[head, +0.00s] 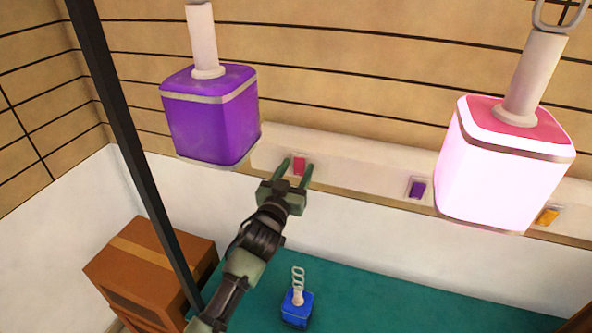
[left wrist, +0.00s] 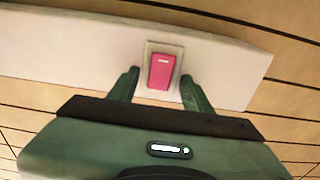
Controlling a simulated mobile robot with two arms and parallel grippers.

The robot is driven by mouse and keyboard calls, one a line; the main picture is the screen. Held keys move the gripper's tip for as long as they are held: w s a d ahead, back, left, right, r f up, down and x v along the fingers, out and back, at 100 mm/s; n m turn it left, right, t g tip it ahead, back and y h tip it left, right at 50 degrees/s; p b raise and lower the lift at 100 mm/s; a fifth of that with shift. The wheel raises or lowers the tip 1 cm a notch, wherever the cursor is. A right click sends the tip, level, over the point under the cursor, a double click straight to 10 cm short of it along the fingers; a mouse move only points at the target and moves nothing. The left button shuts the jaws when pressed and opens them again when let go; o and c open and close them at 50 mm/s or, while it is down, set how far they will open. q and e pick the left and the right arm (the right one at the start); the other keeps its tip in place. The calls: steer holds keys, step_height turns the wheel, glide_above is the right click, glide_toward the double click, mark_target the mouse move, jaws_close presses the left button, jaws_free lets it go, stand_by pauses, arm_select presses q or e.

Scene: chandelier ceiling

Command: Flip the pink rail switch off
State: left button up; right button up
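The pink rail switch (head: 299,167) is mounted on the pale wall rail (head: 350,166) in the head view. In the left wrist view the pink switch (left wrist: 160,71) shows as a rocker in a pale frame, with a small light mark near its upper end. My left gripper (head: 296,172) is open, its green fingers on either side of the switch. In the left wrist view the gripper (left wrist: 160,85) has its fingers apart with nothing between them but the switch beyond; contact cannot be told. My right gripper is not in view.
A purple lamp (head: 212,115) and a glowing pink lamp (head: 505,165) hang in front of the rail. A purple switch (head: 417,188) and an orange switch (head: 547,216) sit farther right. A small blue lamp (head: 297,309) stands on the teal surface (head: 400,290). A brown box (head: 140,270) is at left.

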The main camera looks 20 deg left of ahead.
arm_select(q)
steer(key=shift+s, duration=0.1)
steer(key=shift+s+f, duration=0.15)
steer(key=shift+s, duration=0.15)
steer(key=s+b, duration=0.2)
steer(key=s, duration=0.5)
steer(key=shift+a+f, duration=0.15)
